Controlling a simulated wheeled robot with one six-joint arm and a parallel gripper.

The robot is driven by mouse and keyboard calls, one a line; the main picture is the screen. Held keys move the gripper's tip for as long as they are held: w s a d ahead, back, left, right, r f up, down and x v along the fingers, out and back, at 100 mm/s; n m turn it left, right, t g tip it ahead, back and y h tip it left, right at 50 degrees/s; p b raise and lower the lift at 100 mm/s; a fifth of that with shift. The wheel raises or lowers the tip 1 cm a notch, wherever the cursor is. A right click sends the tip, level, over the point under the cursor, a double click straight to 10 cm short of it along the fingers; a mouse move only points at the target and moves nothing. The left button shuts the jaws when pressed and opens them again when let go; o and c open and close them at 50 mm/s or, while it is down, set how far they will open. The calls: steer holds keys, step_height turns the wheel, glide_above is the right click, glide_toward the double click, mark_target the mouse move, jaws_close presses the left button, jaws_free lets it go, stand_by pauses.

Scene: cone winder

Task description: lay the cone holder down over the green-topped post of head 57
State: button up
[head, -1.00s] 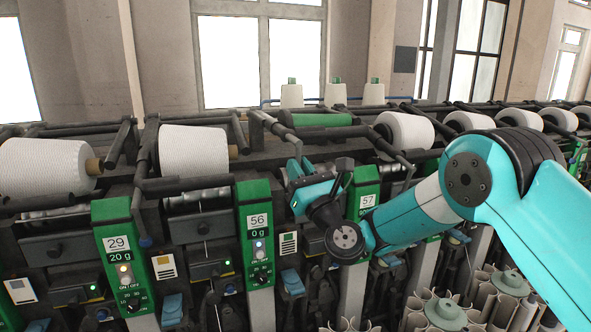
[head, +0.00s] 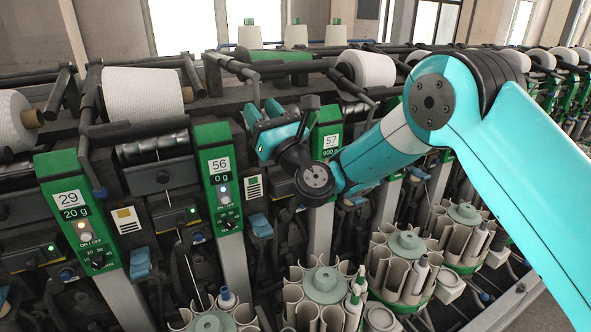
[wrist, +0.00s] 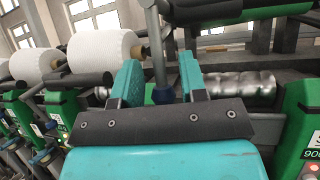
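The post of head 57 (head: 327,140) has a green top with a number plate and a display; its edge also shows at the right of the wrist view (wrist: 305,110). My gripper (head: 264,108) is just left of this post, in front of the machine. In the wrist view its two teal fingers (wrist: 160,82) stand apart on either side of a dark upright bar with a blue end, which looks like the cone holder (wrist: 157,60). Gaps show on both sides of the bar. Contact deeper between the fingers cannot be made out. The holder's upper part stands raised.
A silver grooved drum (wrist: 240,87) lies behind the fingers, with a green roll (head: 280,67) above. White cones (head: 145,93) sit to the left, and another (head: 365,70) to the right. Post 56 (head: 218,165) is left of my gripper. Round tube racks (head: 405,245) stand below right.

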steer(key=b+v, duration=1.5)
steer(key=b, duration=0.5)
steer(key=shift+f, duration=0.25)
steer(key=shift+s+d, duration=0.1)
steer(key=shift+s, duration=0.1)
steer(key=s+a+f+n+g+y+p, duration=0.15)
steer(key=s+n+g, duration=0.4)
steer(key=n, duration=0.55)
steer(key=s+a+f+n+g, duration=0.25)
steer(key=s+n+g, duration=0.35)
steer(key=n, duration=0.5)
steer(key=s+d+f+n+g+h+p, duration=0.1)
steer(key=s+d+f+n+g+h, duration=0.6)
steer(key=s+d+f+n+h, duration=0.5)
steer(key=s+d+f+n, duration=0.1)
steer(key=d, duration=0.3)
steer(key=shift+s+p, duration=0.25)
steer(key=shift+p, duration=0.05)
steer(key=shift+d+g, duration=0.1)
steer(key=shift+g, duration=0.15)
